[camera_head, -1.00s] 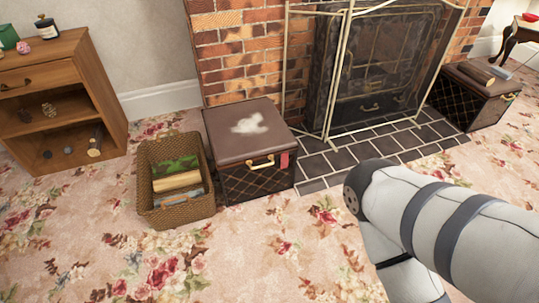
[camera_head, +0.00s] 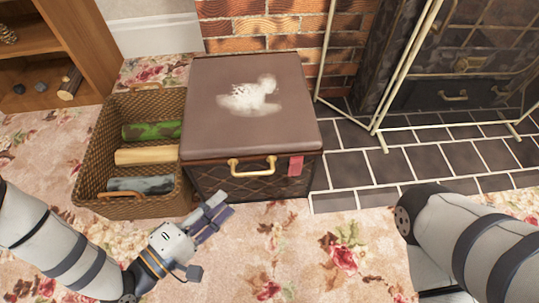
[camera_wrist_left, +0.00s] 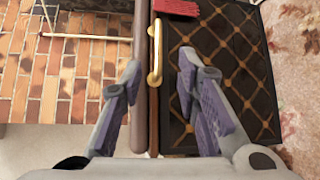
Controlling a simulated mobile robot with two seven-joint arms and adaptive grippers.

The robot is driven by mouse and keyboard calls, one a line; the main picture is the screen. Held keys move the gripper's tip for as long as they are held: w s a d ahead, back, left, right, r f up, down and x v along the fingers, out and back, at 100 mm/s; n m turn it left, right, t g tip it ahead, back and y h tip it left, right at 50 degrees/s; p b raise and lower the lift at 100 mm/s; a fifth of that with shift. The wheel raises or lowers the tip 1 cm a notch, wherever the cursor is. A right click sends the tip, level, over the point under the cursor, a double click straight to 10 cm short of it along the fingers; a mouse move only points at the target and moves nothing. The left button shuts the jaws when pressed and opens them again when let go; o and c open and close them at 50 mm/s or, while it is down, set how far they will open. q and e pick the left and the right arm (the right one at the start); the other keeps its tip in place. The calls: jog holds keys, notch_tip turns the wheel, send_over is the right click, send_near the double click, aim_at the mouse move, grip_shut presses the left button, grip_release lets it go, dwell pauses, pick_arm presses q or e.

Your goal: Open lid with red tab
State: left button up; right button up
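A dark lattice-sided box (camera_head: 250,180) has a closed brown lid (camera_head: 222,68) with a white patch on top. A brass handle (camera_head: 252,165) is on the lid's front edge, and a red tab (camera_head: 295,166) hangs to its right. My left gripper (camera_head: 217,207) is open, in front of and below the handle. In the left wrist view its fingers (camera_wrist_left: 158,64) are spread on either side of the brass handle (camera_wrist_left: 155,55) in the picture, with no visible contact. The red tab (camera_wrist_left: 176,8) is at the top there. My right gripper is out of view.
A wicker basket (camera_head: 88,150) with several rolls stands close to the box's left side. A fireplace screen (camera_head: 395,70) stands on the tiled hearth (camera_head: 410,165) to the right. A wooden shelf (camera_head: 85,50) is at the far left. Carpet in front is clear.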

aim_at(252, 175)
pick_arm(q)
jog(key=b+x, duration=0.4)
jog(key=x, duration=0.8)
jog(key=shift+r, duration=0.15)
grip_shut()
